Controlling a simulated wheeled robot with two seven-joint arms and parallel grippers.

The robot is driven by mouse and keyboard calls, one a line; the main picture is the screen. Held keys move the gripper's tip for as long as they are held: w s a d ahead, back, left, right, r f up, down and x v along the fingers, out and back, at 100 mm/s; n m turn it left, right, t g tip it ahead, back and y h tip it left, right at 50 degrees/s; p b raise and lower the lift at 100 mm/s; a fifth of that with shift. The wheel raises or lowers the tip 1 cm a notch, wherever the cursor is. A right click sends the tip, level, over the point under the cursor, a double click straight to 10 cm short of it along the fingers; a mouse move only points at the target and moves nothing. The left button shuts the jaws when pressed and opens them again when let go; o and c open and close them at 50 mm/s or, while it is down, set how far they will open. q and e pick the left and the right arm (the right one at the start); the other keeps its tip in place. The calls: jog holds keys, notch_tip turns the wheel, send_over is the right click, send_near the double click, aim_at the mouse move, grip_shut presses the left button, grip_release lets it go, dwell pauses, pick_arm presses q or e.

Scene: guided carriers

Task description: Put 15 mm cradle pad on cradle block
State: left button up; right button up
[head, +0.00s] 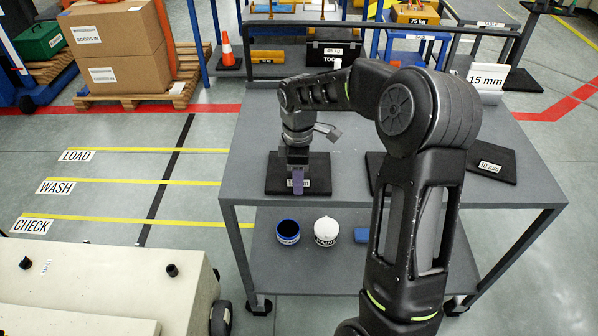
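My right gripper (298,182) points down over a flat black pad (272,181) at the left of the grey cart top. Its fingertips are at the pad's front part and partly cover a small label there, so I cannot read it. I cannot tell whether the fingers are open or closed on the pad. The pad appears to lie flat on the cart. A second black pad (374,163) is mostly hidden behind my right arm. A third pad (500,160) at the right has a label that seems to read 10 mm. I cannot identify the cradle block. My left gripper is out of view.
The grey cart (240,160) has a lower shelf with a blue container (288,232), a white container (326,231) and a blue block (361,235). A 15 mm sign (488,77) stands at the back right. A beige carrier (100,285) stands lower left.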

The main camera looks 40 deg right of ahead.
jog(key=shift+c, duration=0.4)
grip_shut()
dwell(1.2)
